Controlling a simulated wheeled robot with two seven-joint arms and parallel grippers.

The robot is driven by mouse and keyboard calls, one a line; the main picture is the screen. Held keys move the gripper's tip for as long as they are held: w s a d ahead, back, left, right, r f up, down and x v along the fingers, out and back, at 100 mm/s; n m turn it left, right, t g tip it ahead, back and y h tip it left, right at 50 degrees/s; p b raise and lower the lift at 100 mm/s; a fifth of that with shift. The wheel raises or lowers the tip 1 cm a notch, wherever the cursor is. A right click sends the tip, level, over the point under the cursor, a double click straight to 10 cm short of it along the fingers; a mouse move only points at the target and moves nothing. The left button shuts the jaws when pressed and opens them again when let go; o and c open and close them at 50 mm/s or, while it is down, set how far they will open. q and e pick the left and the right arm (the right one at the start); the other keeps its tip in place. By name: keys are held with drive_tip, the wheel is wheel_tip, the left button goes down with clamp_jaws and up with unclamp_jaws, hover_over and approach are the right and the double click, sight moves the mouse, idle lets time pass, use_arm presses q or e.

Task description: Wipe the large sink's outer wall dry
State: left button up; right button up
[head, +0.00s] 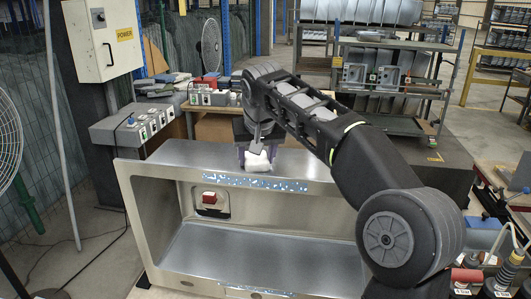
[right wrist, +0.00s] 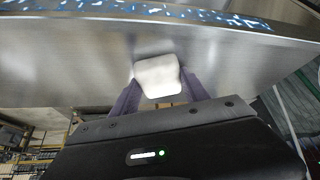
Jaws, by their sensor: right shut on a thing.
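The large sink (head: 200,153) is a brushed-steel basin whose open side faces me. A band of blue and white wet speckles (head: 245,183) runs along the near part of its upper wall; the speckles (right wrist: 140,9) also show at the top of the right wrist view. My right gripper (head: 257,152) is over the far part of that wall, shut on a white cloth (head: 258,162). The cloth (right wrist: 157,76) is bunched between the purple fingers, close to the steel. I cannot tell whether it touches. The speckles lie nearer to me than the cloth. My left gripper is not in view.
A red block (head: 209,198) shows in an opening inside the sink. A grey control box (head: 140,127) stands at the left, below a power cabinet (head: 104,38). A fan (head: 8,140) is at the left edge. Shelving (head: 390,75) stands behind.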

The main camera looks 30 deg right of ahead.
sight(227, 162)
drive_tip(key=shift+w+a, duration=0.2)
drive_tip(key=shift+w+a+r+p, duration=0.15)
drive_tip(key=shift+w+a+p, duration=0.35)
drive_tip(key=shift+a+p, duration=0.1)
drive_tip(key=shift+w+a, duration=0.6)
drive_tip(key=shift+a, duration=0.05)
drive_tip(key=shift+w+a, duration=0.1)
drive_tip(key=shift+w+a+f, duration=0.2)
drive_tip(key=shift+w+a, duration=0.8)
drive_tip(key=shift+a, duration=0.3)
